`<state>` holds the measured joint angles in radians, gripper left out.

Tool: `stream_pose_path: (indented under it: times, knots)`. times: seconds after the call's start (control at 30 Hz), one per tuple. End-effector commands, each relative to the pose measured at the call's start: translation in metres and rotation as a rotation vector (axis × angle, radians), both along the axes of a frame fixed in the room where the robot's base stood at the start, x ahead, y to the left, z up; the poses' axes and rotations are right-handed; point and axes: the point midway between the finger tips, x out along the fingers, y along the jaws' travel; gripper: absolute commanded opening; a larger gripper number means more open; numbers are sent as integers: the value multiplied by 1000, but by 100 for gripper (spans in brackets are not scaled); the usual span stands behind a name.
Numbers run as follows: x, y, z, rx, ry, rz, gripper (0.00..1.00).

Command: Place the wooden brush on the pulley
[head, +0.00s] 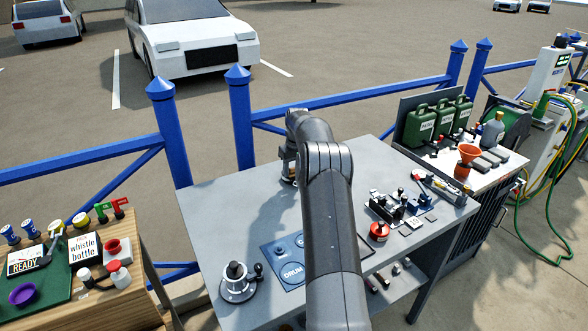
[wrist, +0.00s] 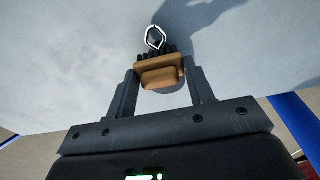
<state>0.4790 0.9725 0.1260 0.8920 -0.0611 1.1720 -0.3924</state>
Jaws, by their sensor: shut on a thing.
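The wooden brush (wrist: 160,72) shows in the wrist view as a tan block with dark bristles at its far side. My gripper (wrist: 162,80) is shut on it, one finger at each end. A pale metal loop (wrist: 155,38) shows just beyond the bristles, above the grey surface. It may be part of the pulley, but I cannot tell; no pulley body is clear. In the head view my gripper (head: 289,172) is at the back of the grey table, partly behind my arm. The brush cannot be made out there.
The grey table (head: 215,205) is bare at its back left. A winch (head: 237,281) stands at its front left, beside a blue drum panel (head: 283,262). Dark fittings (head: 388,206) and a red round piece (head: 379,231) are on the right. A blue railing (head: 345,95) runs behind.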

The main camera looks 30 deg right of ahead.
Motion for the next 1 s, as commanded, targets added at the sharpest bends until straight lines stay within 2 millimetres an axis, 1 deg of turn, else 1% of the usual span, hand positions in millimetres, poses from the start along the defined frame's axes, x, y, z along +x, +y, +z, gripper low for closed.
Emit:
stream_pose_path:
  times: [0.33, 0.37, 0.6, 0.87, 0.93, 1.0]
  knots:
    - [0, 0, -3, 0, -2, 0, 26]
    - [0, 0, -3, 0, -2, 0, 50]
    - [0, 0, -3, 0, -2, 0, 70]
    - [0, 0, -1, -1, -3, 0, 70]
    - [0, 0, 3, -1, -3, 0, 70]
    - [0, 0, 12, -2, -5, 0, 70]
